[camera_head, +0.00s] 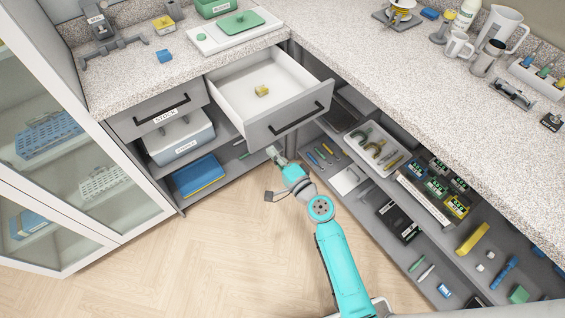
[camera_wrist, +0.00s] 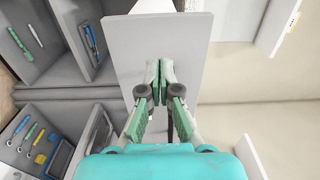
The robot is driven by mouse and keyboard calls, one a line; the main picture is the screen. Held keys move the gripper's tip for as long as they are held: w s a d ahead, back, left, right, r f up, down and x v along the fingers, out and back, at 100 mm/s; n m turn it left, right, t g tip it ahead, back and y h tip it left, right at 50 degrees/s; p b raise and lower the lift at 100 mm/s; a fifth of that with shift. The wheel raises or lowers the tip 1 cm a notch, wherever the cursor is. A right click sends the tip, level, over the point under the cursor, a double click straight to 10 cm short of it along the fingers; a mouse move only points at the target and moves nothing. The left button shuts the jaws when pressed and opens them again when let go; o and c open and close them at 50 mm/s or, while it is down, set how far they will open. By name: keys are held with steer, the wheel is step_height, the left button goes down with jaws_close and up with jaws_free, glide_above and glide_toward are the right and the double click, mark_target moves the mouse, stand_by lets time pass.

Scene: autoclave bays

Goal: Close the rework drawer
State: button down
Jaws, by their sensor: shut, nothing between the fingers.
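An open drawer (camera_head: 245,115) with a grey front and white inside is pulled out under the counter corner. I cannot read a label on it. It has a dark bar handle (camera_head: 297,117), and a small yellow block (camera_head: 262,91) lies inside. My gripper (camera_head: 273,152) is shut and empty, just below and in front of the drawer front in the head view. In the wrist view the closed fingers (camera_wrist: 160,82) point at a flat grey panel (camera_wrist: 135,45), which looks like the drawer front. I cannot tell whether they touch it.
A shut drawer labelled STOCK (camera_head: 160,112) is to the left. Open shelves below hold a white bin (camera_head: 181,140) and a blue tray (camera_head: 199,176). Shelves on the right hold tools and a white tray (camera_head: 374,150). A glass cabinet (camera_head: 50,140) stands left. The wooden floor (camera_head: 210,255) is clear.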

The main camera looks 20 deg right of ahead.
mark_target(258, 135)
steer(key=x, duration=0.6)
stand_by(0.3)
